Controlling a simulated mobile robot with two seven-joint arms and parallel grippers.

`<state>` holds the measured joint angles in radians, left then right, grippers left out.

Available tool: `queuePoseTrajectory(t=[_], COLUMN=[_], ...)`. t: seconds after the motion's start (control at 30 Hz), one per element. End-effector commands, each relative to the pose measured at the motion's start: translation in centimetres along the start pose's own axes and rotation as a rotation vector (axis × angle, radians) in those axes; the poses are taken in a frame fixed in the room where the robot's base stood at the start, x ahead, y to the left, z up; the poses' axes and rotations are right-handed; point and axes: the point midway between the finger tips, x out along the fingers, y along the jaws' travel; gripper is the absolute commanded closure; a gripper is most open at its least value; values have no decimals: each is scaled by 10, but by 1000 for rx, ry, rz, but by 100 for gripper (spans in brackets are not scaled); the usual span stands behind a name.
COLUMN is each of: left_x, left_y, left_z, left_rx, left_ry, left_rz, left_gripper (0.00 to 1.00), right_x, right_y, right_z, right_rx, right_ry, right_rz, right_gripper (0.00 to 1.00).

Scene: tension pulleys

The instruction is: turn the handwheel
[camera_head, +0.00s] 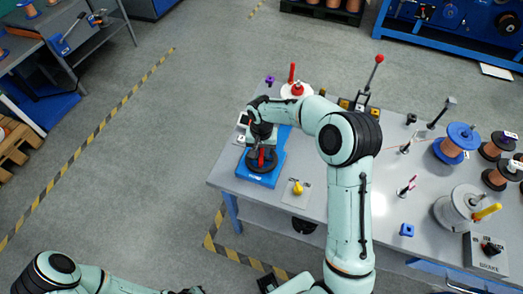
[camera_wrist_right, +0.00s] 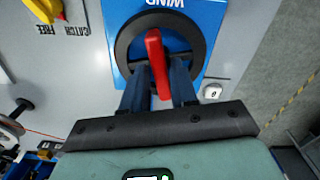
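The handwheel (camera_head: 262,160) is a black disc on a blue base plate (camera_head: 258,178) at the left end of the grey table. In the right wrist view the black disc (camera_wrist_right: 125,48) carries a red handle (camera_wrist_right: 156,50), and the blue plate reads "WIND". My right gripper (camera_head: 264,146) is above the wheel.
A yellow knob (camera_head: 297,188) on a small plate stands beside the wheel. A white disc with red parts (camera_head: 296,90) and a red-tipped lever (camera_head: 370,80) are behind. Spools (camera_head: 458,142) and a brake box (camera_head: 487,252) stand at right. Floor left of the table is clear.

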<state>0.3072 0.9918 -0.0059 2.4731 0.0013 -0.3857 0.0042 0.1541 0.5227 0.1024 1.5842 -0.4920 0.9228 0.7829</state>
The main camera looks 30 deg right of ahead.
Motion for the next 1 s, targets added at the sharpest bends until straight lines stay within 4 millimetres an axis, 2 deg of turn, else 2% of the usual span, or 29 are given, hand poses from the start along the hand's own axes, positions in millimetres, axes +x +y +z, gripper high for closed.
queuePoseTrajectory(t=[0.03, 0.07, 0.37, 0.57, 1.0], left_x=[0, 0, 1, 5, 19], left_y=[0, 0, 0, -3, -9], left_z=[0, 0, 0, 2, 7], left_rx=[0, 0, 0, -1, -4], left_ry=[0, 0, -1, -3, -11], left_rz=[0, 0, 0, -1, -4], left_gripper=[100, 100, 100, 100, 100], right_x=[0, 0, 0, 0, 0], right_y=[0, 0, 0, 0, -1], right_z=[0, 0, 0, 0, 0], right_rx=[0, 0, 13, 82, 449], right_ry=[0, 0, 1, 2, 2], right_rz=[0, 0, -1, 0, -2], right_gripper=[90, 100, 100, 100, 100])
